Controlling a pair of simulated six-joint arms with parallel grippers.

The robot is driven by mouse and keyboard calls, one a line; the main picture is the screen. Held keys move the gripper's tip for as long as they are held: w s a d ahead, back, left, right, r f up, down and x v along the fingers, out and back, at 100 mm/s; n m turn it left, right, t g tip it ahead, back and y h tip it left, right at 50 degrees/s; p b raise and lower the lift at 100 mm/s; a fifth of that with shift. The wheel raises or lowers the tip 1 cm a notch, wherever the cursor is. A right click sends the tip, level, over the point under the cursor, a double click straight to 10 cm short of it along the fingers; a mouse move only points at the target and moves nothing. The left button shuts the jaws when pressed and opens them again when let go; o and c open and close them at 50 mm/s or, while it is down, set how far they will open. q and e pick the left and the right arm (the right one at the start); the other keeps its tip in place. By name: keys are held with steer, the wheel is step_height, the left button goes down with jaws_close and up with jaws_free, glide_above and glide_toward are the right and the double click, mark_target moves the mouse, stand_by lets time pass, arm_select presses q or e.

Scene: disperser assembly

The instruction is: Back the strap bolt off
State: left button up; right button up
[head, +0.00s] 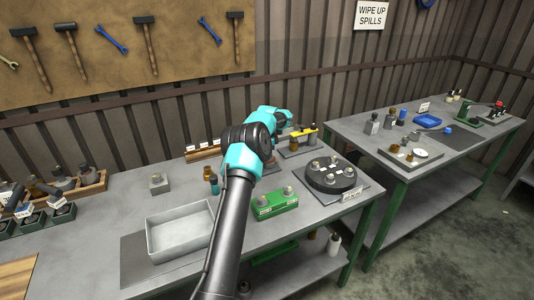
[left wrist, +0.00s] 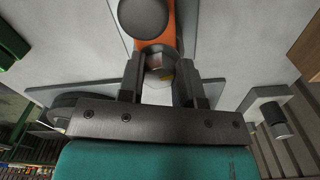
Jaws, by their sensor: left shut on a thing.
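In the left wrist view my left gripper (left wrist: 158,82) is shut on a small silver hexagonal bolt head (left wrist: 157,62), which sits between its two fingers. An orange piece (left wrist: 156,42) with a dark round knob (left wrist: 143,16) lies right against it. This seems to be the strap bolt on its strap, but I cannot tell how far the bolt is threaded in. In the head view my teal wrist reaches over the back of the near bench and hides the fingertips. A yellow bar (head: 301,135) on a small stand shows just beside the wrist. My right gripper is not in view.
A black round fixture (head: 331,181) and a green block (head: 277,204) stand on the near bench right of my arm. A grey tray (head: 160,251) lies left of it, near a small grey block (head: 159,184). A second bench (head: 360,135) stands at right.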

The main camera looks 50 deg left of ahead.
arm_select(q)
steer(key=n, duration=0.6)
steer(key=shift+s+d+n, duration=0.1)
steer(key=shift+d+n, duration=0.1)
steer(key=shift+n, duration=0.1)
steer(key=n, duration=0.6)
steer(key=shift+d+n, duration=0.2)
steer(key=shift+n, duration=0.2)
steer(key=o, duration=0.9)
step_height(320, 180, up, 17)
steer(key=shift+r, duration=0.2)
stand_by(0.6)
